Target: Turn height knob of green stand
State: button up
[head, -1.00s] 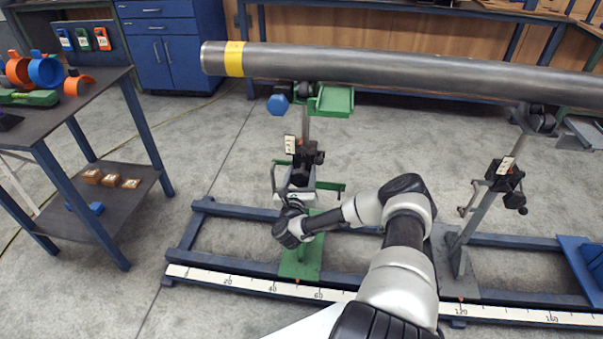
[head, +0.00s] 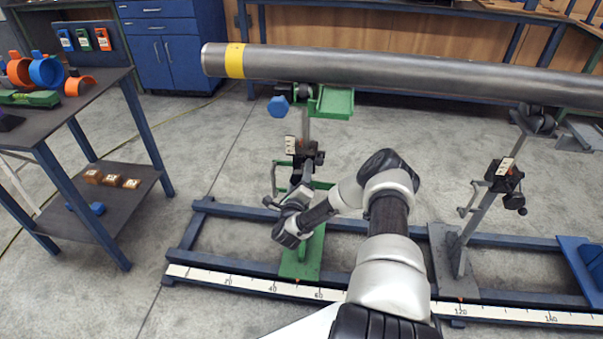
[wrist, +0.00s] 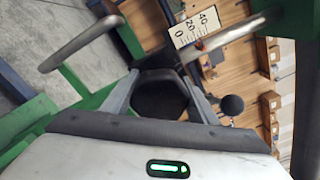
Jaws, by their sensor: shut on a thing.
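The green stand (head: 303,262) stands on the blue rail frame under the left end of the steel pipe (head: 400,73). My gripper (head: 300,192) is at the middle of the stand, below its black clamp and white scale plate (head: 291,145). In the wrist view, my gripper (wrist: 160,92) is shut on a dark faceted knob (wrist: 160,97), which sits between the two fingers. In the head view my gripper hides this knob. A black ball end (wrist: 232,104) shows right of the fingers; a dark ball (head: 268,201) also shows left of my gripper in the head view.
A grey stand (head: 462,240) supports the pipe to the right. A bent metal bar (wrist: 82,42) and green stand parts lie close to my fingers in the wrist view. A blue hexagonal knob (head: 278,106) is near the stand top. A tool table (head: 110,175) stands left.

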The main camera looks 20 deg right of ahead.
jog(key=n, duration=0.6)
jog(key=shift+f+n, duration=0.1)
jog(key=shift+n, duration=0.2)
jog(key=n, duration=0.6)
jog(key=shift+s, duration=0.1)
jog(key=shift+f+n, duration=0.1)
jog(key=shift+n, duration=0.2)
jog(key=o, duration=1)
jog(key=shift+o, duration=0.2)
jog(key=p+v, duration=0.4)
jog(key=v, duration=1.3)
jog(key=shift+a+p, duration=0.2)
jog(key=shift+p, duration=0.15)
jog(key=shift+s, duration=0.15)
